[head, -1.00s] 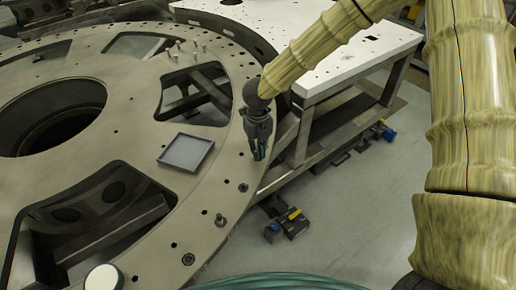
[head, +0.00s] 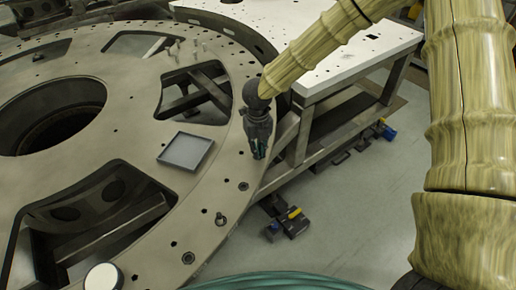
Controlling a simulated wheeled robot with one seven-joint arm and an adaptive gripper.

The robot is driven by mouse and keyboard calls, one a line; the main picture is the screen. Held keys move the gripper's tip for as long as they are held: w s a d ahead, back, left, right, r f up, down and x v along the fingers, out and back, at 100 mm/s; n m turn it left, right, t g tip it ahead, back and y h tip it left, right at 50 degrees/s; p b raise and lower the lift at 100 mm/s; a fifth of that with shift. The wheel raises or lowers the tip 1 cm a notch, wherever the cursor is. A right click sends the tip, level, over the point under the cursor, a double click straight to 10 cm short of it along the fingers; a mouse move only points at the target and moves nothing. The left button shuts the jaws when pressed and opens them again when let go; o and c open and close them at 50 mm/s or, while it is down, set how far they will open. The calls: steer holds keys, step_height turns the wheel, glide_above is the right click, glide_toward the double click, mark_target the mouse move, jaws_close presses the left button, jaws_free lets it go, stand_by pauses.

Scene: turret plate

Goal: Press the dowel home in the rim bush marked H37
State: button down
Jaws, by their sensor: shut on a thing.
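The turret plate (head: 150,200) is a large grey ring with big cut-outs and a row of holes and bushes along its rim. My gripper (head: 259,152) points down at the right-hand rim of the plate. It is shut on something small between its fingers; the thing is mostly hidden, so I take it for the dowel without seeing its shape. I cannot tell whether its lower end touches the rim. Dark bushes show on the rim nearer to me, one (head: 243,186) just below the gripper and another (head: 188,258) further down. No H37 mark is readable.
A square grey tray (head: 186,151) lies on the plate left of my gripper. Several small pins (head: 177,50) stand on the plate further back. A bolt-like piece (head: 221,219) stands on the near rim, and a white round disc (head: 103,277) lies at the front. A white-topped table (head: 340,45) stands behind.

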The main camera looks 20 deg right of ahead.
steer(key=shift+f, duration=0.25)
stand_by(0.4)
steer(key=c, duration=1.6)
jaws_free()
steer(key=shift+o, duration=0.2)
steer(key=shift+r, duration=0.1)
step_height(320, 180, up, 7)
steer(key=p, duration=0.6)
